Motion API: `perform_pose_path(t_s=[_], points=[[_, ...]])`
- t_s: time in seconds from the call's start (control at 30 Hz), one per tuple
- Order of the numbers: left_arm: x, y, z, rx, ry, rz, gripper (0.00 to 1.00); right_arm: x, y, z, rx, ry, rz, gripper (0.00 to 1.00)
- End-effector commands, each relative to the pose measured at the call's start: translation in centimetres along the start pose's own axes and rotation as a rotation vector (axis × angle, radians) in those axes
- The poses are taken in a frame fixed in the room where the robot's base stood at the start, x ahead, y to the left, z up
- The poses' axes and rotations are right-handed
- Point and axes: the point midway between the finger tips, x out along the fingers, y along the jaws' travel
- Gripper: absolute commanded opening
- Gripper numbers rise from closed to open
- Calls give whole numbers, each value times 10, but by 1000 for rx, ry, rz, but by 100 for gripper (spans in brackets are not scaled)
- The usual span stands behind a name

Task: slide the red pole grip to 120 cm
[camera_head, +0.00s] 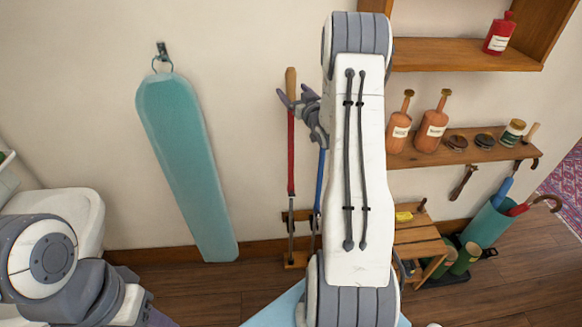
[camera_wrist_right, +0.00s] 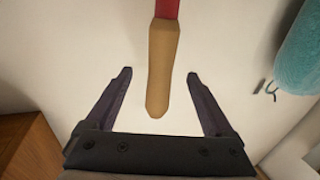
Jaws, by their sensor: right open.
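The red pole (camera_head: 291,150) stands upright against the wall, with a tan wooden grip (camera_head: 291,78) at its top. In the right wrist view, the tan grip (camera_wrist_right: 163,65) lies between the two fingers, with red (camera_wrist_right: 166,8) showing beyond it. My right gripper (camera_head: 296,95) is open around the grip's lower end in the head view, and the wrist view shows a gap on each side. No height scale can be read. My left arm shows at lower left, but its gripper is out of view.
A blue pole (camera_head: 320,185) stands just right of the red one, partly hidden by my right arm. A teal ironing board (camera_head: 185,160) hangs to the left. Shelves with bottles (camera_head: 435,125) and jars are on the right, above a teal umbrella bin (camera_head: 485,226).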

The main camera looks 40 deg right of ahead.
Motion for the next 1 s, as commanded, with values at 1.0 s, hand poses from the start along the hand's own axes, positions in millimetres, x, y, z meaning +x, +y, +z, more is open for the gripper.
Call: perform_pose_path(t_s=[1.0], points=[[17, -1, 1, 0, 0, 0, 50, -72, 0, 0, 0, 0, 0, 88]])
